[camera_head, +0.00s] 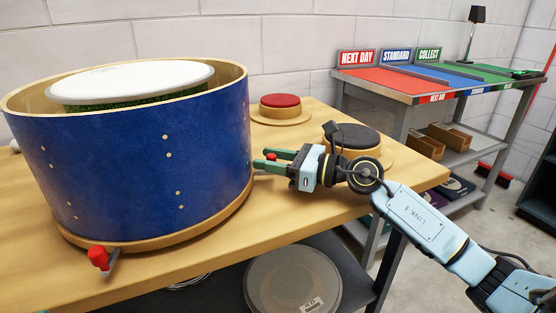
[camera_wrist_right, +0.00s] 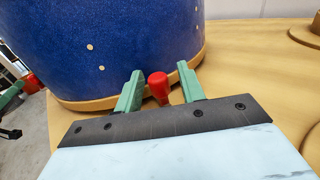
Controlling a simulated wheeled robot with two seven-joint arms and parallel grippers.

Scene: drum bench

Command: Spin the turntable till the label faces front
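A blue drum shell (camera_head: 120,160) with a pale wooden rim stands on a round wooden turntable (camera_head: 190,234) on the bench. A white disc (camera_head: 130,82) shows inside its top. No label shows on the drum's visible side. A red knob (camera_head: 98,257) sticks out at the turntable's front; it also shows in the wrist view (camera_wrist_right: 31,83). My right gripper (camera_head: 268,162) is open at the drum's right side. A second red knob (camera_wrist_right: 158,86) stands between its green fingers, with gaps on both sides. Part of my left gripper (camera_wrist_right: 12,96) shows at the wrist view's left edge.
A red-topped round pad (camera_head: 280,101) and a dark round pad (camera_head: 354,137) sit on the bench behind my right gripper. A grey disc (camera_head: 293,284) lies on the shelf below. A sorting table (camera_head: 400,92) stands at the back right.

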